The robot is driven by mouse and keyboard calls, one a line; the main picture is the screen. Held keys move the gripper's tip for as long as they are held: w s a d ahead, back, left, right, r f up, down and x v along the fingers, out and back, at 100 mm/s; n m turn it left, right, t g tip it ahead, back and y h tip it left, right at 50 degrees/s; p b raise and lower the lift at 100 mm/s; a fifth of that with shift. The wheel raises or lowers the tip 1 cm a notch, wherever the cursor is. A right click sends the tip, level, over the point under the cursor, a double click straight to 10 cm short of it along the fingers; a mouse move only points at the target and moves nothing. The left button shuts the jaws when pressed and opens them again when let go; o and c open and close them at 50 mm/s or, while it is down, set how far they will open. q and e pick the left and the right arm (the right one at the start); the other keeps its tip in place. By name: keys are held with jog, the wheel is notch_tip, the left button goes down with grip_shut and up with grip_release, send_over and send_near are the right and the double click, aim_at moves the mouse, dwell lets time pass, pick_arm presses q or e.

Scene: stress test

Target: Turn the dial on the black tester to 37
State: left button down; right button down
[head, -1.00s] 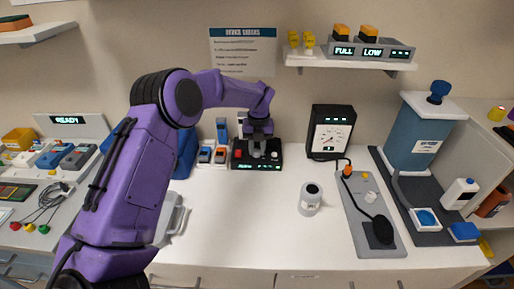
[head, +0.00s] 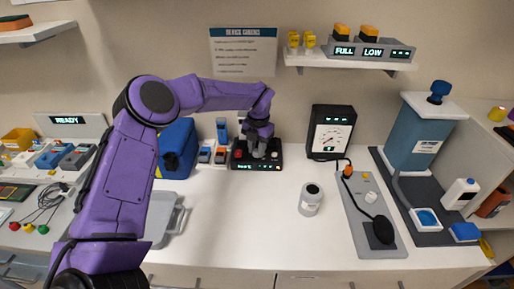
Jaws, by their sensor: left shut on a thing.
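The black tester (head: 236,163) is a low black box at the back of the white counter. It has a red button at its left, a pale knob at its right and a lit green display on its front, too small to read. My purple left arm reaches in from the left, and my left gripper (head: 257,152) points down over the tester's middle. It is shut on the dial there, which the fingers mostly hide. My right gripper is not in view.
A blue case (head: 178,150) and small meters (head: 205,155) stand left of the tester. A black gauge box (head: 331,133), a grey canister (head: 310,200) and a grey panel with a hose (head: 372,238) are to the right. The counter's front middle is clear.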

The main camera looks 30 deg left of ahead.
pick_arm(q)
jog(key=shift+m, duration=1.1)
jog(key=c, duration=1.1)
grip_release()
jog(key=shift+o, duration=1.2)
jog(key=shift+w, duration=0.1)
notch_tip(320, 180, up, 10)
jog(key=b, duration=0.1)
jog(key=shift+d+r, duration=0.2)
